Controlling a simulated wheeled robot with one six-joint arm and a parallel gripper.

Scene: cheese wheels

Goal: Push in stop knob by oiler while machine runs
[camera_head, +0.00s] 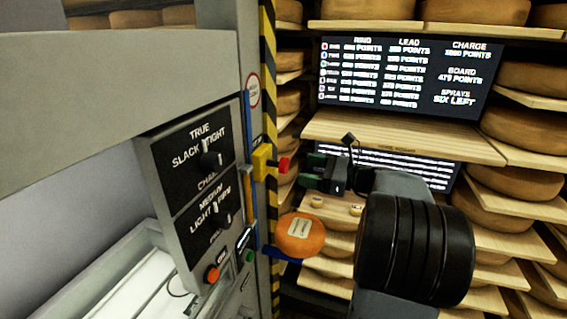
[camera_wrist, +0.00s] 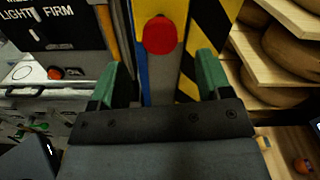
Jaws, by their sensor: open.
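A round red knob (camera_head: 284,165) sticks out of a yellow box (camera_head: 262,162) on the machine's edge, beside a black-and-yellow striped strip. In the wrist view the red knob (camera_wrist: 160,35) is centred ahead, beyond and between the two green fingertips. My gripper (camera_head: 312,172) is open and empty, at about the knob's height, with a gap between them. Its spread fingers also show in the wrist view (camera_wrist: 160,82). I cannot pick out the oiler for certain. Whether the knob is in or out is not clear.
A grey panel (camera_head: 163,176) with two selector switches stands left, with a red button (camera_head: 212,275) and green button (camera_head: 249,256) below. An orange round thing (camera_head: 300,235) with a label sits by a blue bracket beneath the knob. Cheese shelves (camera_head: 400,135) and a screen (camera_head: 405,76) stand behind.

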